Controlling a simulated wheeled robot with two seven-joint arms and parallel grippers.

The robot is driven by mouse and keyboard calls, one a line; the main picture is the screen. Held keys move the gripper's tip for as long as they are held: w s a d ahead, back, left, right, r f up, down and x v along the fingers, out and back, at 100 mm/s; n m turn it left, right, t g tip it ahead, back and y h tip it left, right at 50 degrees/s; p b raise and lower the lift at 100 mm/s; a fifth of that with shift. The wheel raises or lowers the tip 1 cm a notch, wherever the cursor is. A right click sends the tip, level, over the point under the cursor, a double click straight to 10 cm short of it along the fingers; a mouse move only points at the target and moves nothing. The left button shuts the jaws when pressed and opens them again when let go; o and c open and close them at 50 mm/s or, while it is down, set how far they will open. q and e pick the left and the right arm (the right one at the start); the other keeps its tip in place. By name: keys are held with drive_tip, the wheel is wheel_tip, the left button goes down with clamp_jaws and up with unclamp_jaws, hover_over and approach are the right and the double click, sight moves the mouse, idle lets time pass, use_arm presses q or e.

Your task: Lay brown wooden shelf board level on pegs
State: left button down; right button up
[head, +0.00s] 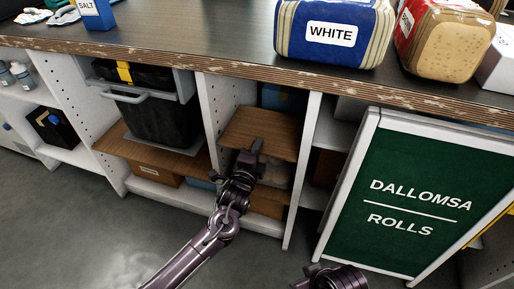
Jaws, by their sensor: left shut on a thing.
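The brown wooden shelf board (240,125) is inside the narrow middle bay under the counter, between two white uprights. My left gripper (256,146) is shut on its front edge, near the middle. The board reaches back into the bay and spans most of its width. I cannot tell whether it is quite level or touches any support. The pegs are not discernible; small holes show in the white upright (209,105) left of it. Part of my right arm shows at the bottom edge, but its gripper fingers do not.
A green sign (400,190) stands right of the bay, close to the opening. A dark bin (155,118) sits on a brown shelf in the left bay. Wrapped loaves, one labelled WHITE (335,30), lie on the countertop (200,40). The grey floor (90,235) at left is clear.

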use_arm(q)
drive_tip(key=shift+f, duration=0.1)
drive_tip(key=c, duration=1.2)
unclamp_jaws()
drive_tip(key=shift+f, duration=0.1)
drive_tip(key=shift+f, duration=0.25)
drive_tip(key=p+v, duration=0.5)
drive_tip(key=v, duration=0.2)
